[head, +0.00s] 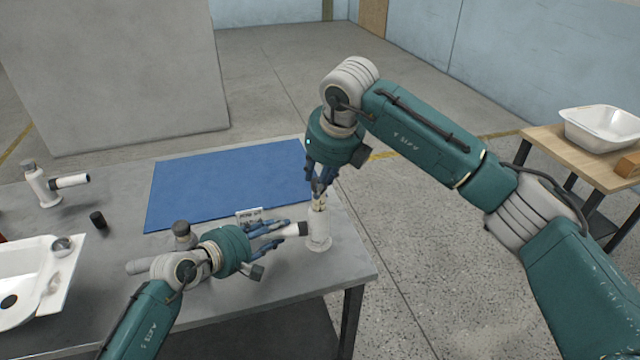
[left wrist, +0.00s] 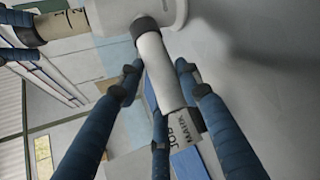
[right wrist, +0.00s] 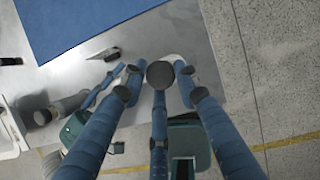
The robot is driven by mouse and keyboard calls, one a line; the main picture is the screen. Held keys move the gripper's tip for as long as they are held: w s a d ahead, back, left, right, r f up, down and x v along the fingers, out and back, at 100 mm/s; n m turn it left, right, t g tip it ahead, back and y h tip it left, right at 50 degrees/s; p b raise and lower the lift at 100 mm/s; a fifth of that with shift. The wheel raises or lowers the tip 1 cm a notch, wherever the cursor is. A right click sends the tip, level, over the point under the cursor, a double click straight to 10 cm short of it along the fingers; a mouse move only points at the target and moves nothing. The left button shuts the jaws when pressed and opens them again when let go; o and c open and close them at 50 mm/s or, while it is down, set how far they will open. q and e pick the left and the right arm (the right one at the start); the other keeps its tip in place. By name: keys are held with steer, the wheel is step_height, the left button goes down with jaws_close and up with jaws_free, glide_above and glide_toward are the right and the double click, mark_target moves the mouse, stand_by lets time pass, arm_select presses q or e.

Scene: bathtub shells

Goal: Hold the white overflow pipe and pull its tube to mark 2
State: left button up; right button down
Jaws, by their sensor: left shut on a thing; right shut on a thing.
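The white overflow pipe (head: 319,240) stands upright near the table's right front corner. Its side branch (left wrist: 158,68), with a dark collar, lies between the fingers of my left gripper (head: 281,232), which is shut on it. Above the body, my right gripper (head: 319,188) comes down from above and is shut on the pale tube (head: 319,205). The left wrist view also shows the tube (left wrist: 52,26), with dark marks that look like 1 and 2. The right wrist view shows its dark round top (right wrist: 160,73) between the fingertips. A small job-mark card (head: 249,215) stands behind my left gripper.
A blue mat (head: 215,180) covers the back of the table. Another white pipe (head: 44,188), a black cap (head: 97,219) and a white shell (head: 25,265) are at left. Grey pipe pieces (head: 183,236) lie beside my left wrist. A side table with a white basin (head: 600,130) stands at right.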

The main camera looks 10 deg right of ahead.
arm_select(q)
steer(key=shift+s+f, duration=0.15)
steer(key=shift+f, duration=0.2)
arm_select(e)
steer(key=c, duration=1.5)
jaws_free()
steer(key=shift+w+d, duration=0.2)
steer(key=shift+c, duration=0.2)
steer(key=shift+o, duration=1)
steer(key=shift+s, duration=0.1)
steer(key=shift+a, duration=0.1)
steer(key=v, duration=1.2)
steer(key=shift+s, duration=0.1)
arm_select(q)
steer(key=o, duration=1.3)
steer(key=shift+o, duration=0.2)
steer(key=shift+r, duration=0.15)
